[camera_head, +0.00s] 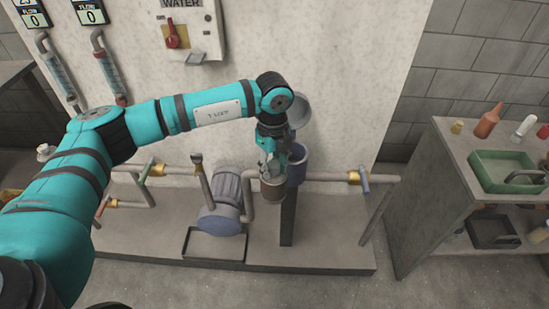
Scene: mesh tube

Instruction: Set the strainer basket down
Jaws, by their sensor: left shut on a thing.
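The strainer basket (272,190) is a small brownish cylinder near the middle of the head view. My left gripper (271,168) points down and is shut on it at its upper part. The basket hangs in front of and slightly left of the blue strainer housing (298,165), overlapping it in the view. I cannot tell whether they touch. A round grey lid (299,110) stands raised above the housing, partly hidden by my left wrist. A green tray (475,178) sits on the bench at the right. My right gripper is not in view.
Pipes with valves, such as the blue-handled one (364,179), run to both sides of the housing. A blue-grey pump (222,205) stands left of the basket. The bench (452,150) holds several bottles behind the tray, and a dark tray (490,232) is on its lower shelf.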

